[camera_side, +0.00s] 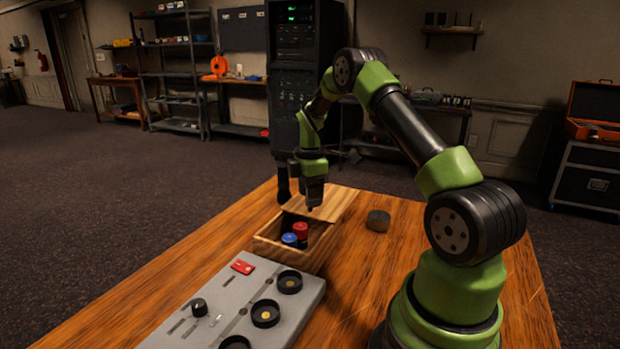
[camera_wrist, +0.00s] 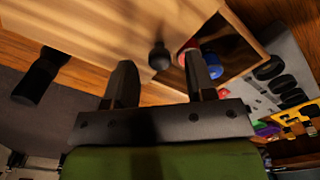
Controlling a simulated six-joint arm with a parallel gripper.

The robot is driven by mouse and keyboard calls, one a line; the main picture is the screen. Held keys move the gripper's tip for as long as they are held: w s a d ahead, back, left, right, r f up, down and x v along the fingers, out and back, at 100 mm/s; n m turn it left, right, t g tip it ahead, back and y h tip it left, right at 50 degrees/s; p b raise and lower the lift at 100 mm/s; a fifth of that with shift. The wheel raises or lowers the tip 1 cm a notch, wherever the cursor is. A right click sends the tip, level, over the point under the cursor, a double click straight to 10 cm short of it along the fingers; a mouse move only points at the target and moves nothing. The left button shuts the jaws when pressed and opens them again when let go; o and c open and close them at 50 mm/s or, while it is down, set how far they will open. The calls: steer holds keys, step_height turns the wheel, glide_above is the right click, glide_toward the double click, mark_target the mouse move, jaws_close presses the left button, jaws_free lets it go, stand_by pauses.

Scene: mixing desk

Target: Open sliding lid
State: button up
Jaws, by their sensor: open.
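A wooden box (camera_side: 268,246) stands on the table with its sliding lid (camera_side: 330,202) pushed partly back. The near part of the box is uncovered, and a red piece (camera_side: 301,231) and a blue piece (camera_side: 289,240) show inside. In the wrist view the lid (camera_wrist: 120,30) fills the upper left, with a dark round knob (camera_wrist: 160,56) near its edge. The blue piece (camera_wrist: 210,66) shows in the opening, and the red one is partly hidden by a finger. My gripper (camera_wrist: 162,80) is open. Its two fingers are on either side of the knob in that picture; contact cannot be told.
A grey mixing panel (camera_side: 240,305) with knobs and dark round sockets lies in front of the box. A dark round puck (camera_side: 378,220) sits right of the box. A dark upright object (camera_side: 283,184) stands behind the box. Bare table (camera_side: 385,265) lies to the right.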

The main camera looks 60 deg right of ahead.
step_height(320, 180, up, 9)
steer(key=shift+f, duration=0.15)
stand_by(0.4)
steer(key=s+a+r+m+t, duration=0.3)
steer(key=a+r+m, duration=0.2)
steer(key=a+r, duration=0.85)
steer(key=s+a+f+m+t+y, duration=0.1)
steer(key=s+a+m+t, duration=0.3)
steer(key=s+a+m, duration=0.4)
steer(key=s+a+y, duration=0.1)
steer(key=s+a, duration=0.4)
steer(key=shift+s+a, duration=0.35)
